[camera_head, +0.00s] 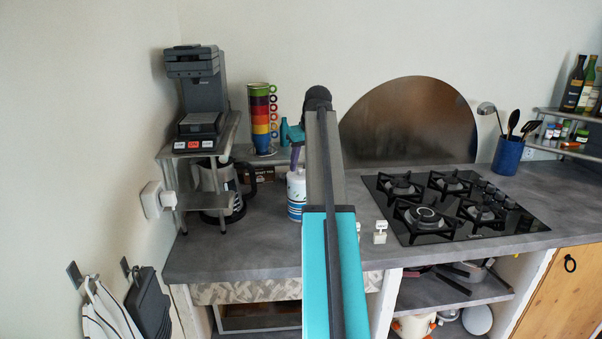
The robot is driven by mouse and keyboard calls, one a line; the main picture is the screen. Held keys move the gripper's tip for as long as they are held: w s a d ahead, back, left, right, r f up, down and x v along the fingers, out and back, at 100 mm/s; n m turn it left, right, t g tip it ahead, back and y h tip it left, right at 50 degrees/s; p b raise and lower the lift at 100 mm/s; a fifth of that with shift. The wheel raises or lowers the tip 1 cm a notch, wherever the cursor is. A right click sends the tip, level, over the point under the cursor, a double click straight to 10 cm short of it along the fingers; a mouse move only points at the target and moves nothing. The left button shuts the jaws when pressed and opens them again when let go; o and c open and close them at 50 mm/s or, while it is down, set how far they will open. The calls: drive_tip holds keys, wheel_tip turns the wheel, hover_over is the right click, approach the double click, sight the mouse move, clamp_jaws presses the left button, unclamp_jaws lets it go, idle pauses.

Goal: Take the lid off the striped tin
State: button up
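The striped tin (295,211), white with blue bands, stands upright on the grey counter, left of the hob. Its right side is hidden behind my arm. Its top looks white, but I cannot make out the lid's edge or knob clearly. My gripper (295,166) is at the tin's top, partly hidden by my teal and grey arm. Only a narrow purple part shows, pointing down. I cannot tell whether it touches the lid or whether its fingers are apart.
A coffee machine (197,85) and stacked coloured cups (262,118) stand on a shelf at left, with a glass jug (228,187) below. The black hob (450,207) is at right. Small white labelled blocks (380,236) lie near the front.

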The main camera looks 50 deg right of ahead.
drive_tip(key=shift+w+f, duration=0.25)
drive_tip(key=shift+f, duration=0.4)
clamp_jaws()
